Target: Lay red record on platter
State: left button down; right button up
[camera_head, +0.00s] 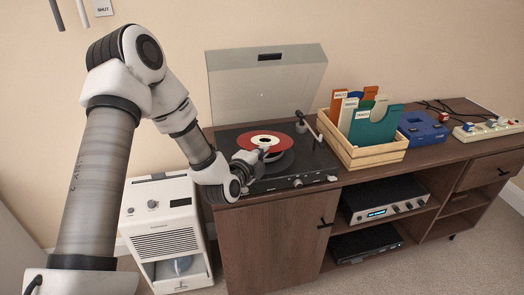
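The red record (285,140), with a cream label, is over the turntable (317,168). It looks slightly above and behind the dark platter (283,163), whose front part shows below it; the exact gap is hard to tell. My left gripper (257,155) reaches in from the left, at the record's near left side. Its fingers appear closed on the record, though they are small in view. The clear lid (265,85) stands open behind. The tonearm (310,127) is at the platter's right. My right gripper is not in view.
A wooden crate (372,157) of coloured sleeves stands right of the turntable. A blue box (422,128) and a cream switch strip (487,130) lie farther right on the cabinet. A white appliance (163,225) stands on the floor at left.

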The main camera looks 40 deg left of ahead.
pick_arm(q)
jog(key=shift+f, duration=0.2)
dwell(0.6)
jog(key=c, duration=1.2)
grip_release()
jog(key=shift+c, duration=0.2)
jog(key=v, duration=0.7)
jog(key=shift+s, duration=0.15)
